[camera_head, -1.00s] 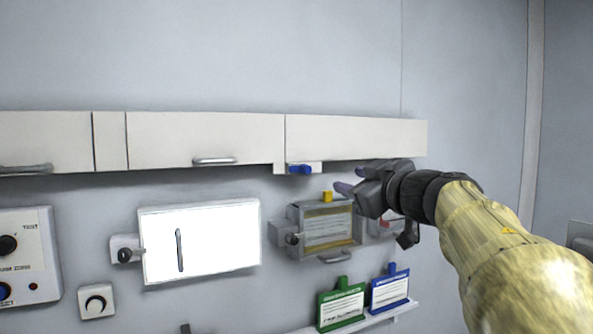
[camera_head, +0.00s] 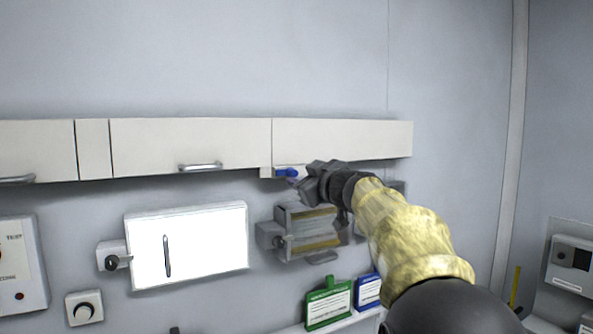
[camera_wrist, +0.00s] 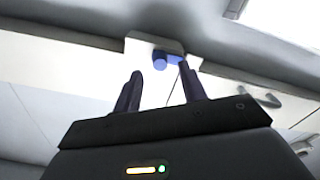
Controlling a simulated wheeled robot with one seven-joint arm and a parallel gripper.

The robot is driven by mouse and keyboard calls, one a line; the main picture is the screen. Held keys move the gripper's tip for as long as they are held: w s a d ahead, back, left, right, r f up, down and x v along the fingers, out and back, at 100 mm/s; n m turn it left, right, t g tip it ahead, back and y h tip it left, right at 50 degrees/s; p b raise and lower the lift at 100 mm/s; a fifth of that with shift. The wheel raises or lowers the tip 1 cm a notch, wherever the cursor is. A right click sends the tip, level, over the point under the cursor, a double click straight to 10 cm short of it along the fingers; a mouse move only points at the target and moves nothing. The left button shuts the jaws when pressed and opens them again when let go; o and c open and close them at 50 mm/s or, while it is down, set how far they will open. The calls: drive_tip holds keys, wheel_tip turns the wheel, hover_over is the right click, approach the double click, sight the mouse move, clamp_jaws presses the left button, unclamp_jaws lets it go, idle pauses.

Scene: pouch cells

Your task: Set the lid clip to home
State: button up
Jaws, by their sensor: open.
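A blue clip (camera_head: 287,172) sits on a small white plate at the lower edge of the wall cabinets; I take it for the lid clip. In the wrist view the clip (camera_wrist: 160,62) shows a round end and a short bar running right. My gripper (camera_head: 299,184) is just right of and below the clip in the head view. In the wrist view my gripper (camera_wrist: 160,84) is open, with nothing between its dark fingers. The clip lies beyond the fingertips, and the right fingertip overlaps the bar's right end. I cannot tell whether they touch.
A row of white cabinets (camera_head: 190,145) runs above. Below hang a bright white panel (camera_head: 205,245) and a grey windowed box (camera_head: 290,222), partly hidden by my arm. A green card (camera_head: 328,305) and a blue card (camera_head: 368,291) stand on a shelf underneath.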

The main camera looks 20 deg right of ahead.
sight(295, 174)
drive_tip(key=w, duration=0.3)
drive_tip(key=shift+w+a+p, duration=0.3)
drive_tip(key=shift+w+p, duration=0.05)
drive_tip(key=shift+s, duration=0.1)
drive_tip(key=shift+c, duration=0.2)
clamp_jaws()
